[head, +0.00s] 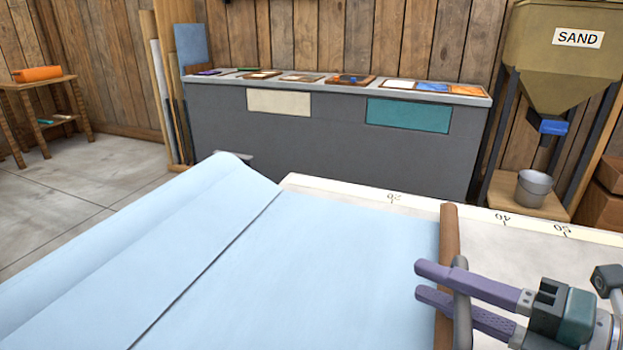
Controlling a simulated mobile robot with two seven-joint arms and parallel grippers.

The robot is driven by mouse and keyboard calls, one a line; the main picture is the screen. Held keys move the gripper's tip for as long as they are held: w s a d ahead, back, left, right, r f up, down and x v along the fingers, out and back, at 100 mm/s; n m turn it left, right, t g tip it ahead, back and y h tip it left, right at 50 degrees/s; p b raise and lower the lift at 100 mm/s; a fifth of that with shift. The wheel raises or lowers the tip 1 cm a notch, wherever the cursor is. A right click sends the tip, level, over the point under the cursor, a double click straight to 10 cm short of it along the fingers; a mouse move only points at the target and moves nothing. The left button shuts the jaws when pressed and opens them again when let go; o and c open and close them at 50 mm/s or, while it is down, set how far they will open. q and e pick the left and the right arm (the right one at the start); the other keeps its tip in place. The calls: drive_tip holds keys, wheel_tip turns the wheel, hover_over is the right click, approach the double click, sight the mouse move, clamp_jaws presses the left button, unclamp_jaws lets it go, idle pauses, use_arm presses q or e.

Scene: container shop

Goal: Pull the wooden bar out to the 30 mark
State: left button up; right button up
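The wooden bar (449,235) lies across the table at the right edge of a light blue sheet (320,265). On the scale strip (345,190) along the table's far edge, the bar's far end sits between the 20 and 40 marks. No 30 is readable; the bar seems to cover that spot. A grey handle (462,325) runs along the bar's right side. My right gripper (417,281), with purple fingers, reaches in from the right. My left gripper is not in view.
The table is clear right of the bar, past the 40 and 50 marks. Behind stands a grey counter (320,150) with sample trays. A sand hopper (565,65) stands over a bucket (534,190) at the back right. A small wooden table (35,83) is far left.

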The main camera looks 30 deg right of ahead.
drive_tip(key=v, duration=0.9)
drive_tip(key=shift+p, duration=0.3)
